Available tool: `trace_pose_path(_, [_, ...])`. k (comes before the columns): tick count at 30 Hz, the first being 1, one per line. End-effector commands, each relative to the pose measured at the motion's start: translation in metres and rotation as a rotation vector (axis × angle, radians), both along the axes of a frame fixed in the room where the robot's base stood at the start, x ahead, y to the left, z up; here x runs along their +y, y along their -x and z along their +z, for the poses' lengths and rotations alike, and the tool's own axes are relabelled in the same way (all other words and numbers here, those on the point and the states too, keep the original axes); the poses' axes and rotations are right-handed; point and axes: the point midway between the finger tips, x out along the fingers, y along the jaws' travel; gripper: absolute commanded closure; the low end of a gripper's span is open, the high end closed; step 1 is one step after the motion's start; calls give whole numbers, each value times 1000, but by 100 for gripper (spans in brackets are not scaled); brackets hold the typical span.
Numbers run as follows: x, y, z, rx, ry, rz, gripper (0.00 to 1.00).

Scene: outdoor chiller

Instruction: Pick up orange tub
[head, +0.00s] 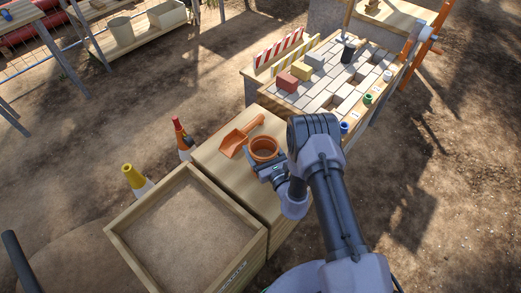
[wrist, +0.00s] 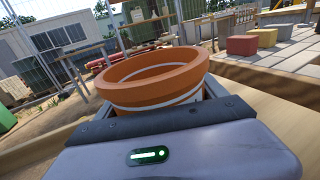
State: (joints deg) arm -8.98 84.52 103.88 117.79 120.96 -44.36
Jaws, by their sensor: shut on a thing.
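The orange tub (head: 264,146) is a round open tub with a thick rim, and a white band shows on it in the wrist view (wrist: 155,82). In the head view it is at the right side of a wooden box top, beside an orange scoop. My gripper (head: 268,165) is around the tub and shut on it. In the wrist view the tub stands upright between the jaws, with its lower part hidden by my gripper. I cannot tell whether its base touches the wood.
The orange scoop (head: 240,137) lies on the wooden box top (head: 210,158). A sand-filled box (head: 122,236) adjoins it at the front. A paved table (head: 320,88) holds coloured blocks and small cups behind.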

Motion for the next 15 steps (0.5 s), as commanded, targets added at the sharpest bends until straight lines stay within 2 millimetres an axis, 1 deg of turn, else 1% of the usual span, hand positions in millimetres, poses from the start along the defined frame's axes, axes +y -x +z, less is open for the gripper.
trace_pose_path(1, [0, -1, 11, -3, -1, -1, 92])
trace_pose_path(6, [-1, -1, 30, -2, 0, -1, 92])
trace_pose_path(8, [-5, 7, 27, -1, 0, -1, 92])
trace_pose_path(11, [-12, 20, 29, 0, 0, -1, 92])
trace_pose_path(14, [-22, 38, 31, 1, 0, -1, 92])
trace_pose_path(15, [-28, 47, 32, 3, -1, -2, 92])
